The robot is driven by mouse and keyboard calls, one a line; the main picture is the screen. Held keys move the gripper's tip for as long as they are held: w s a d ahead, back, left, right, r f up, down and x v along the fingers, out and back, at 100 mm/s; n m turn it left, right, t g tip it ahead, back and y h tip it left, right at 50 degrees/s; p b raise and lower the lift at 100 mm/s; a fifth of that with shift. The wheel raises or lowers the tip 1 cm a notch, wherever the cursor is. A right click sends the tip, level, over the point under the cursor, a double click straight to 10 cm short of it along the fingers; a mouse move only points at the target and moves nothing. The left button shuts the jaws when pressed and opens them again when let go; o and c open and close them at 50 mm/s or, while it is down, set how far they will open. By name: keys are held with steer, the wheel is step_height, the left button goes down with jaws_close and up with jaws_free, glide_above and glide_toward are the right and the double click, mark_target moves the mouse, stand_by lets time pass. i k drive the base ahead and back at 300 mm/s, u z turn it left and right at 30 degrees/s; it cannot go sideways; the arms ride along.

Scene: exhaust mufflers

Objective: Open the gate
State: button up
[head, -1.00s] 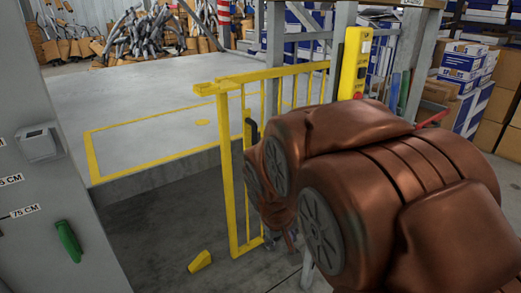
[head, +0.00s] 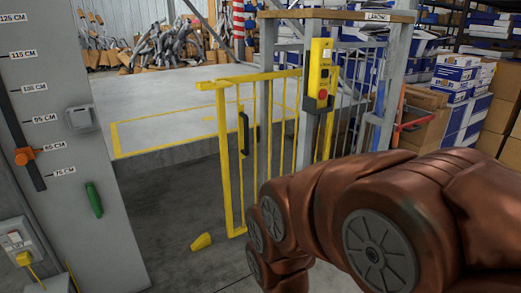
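The yellow barred gate (head: 223,165) stands in the middle of the head view. Its top rail (head: 245,79) runs back to the right toward a grey post. A black handle (head: 244,134) sits upright on the gate's left part. The gate appears swung at an angle beside the raised grey platform (head: 165,100); I cannot tell whether it is latched. My copper-coloured arm fills the lower right and hides the gate's lower right part. My gripper cannot be made out.
A yellow control box (head: 321,72) with a red button is on the post right of the gate. A grey column (head: 60,130) with height marks and a green handle (head: 93,200) stands left. A yellow wedge (head: 201,242) lies on the floor. Boxes (head: 458,75) are stacked at right.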

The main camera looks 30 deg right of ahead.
mark_target(220, 83)
steer(key=z, duration=0.3)
steer(key=k, duration=0.2)
steer(key=u, duration=0.8)
steer(key=i, duration=1.4)
steer(key=z, duration=0.8)
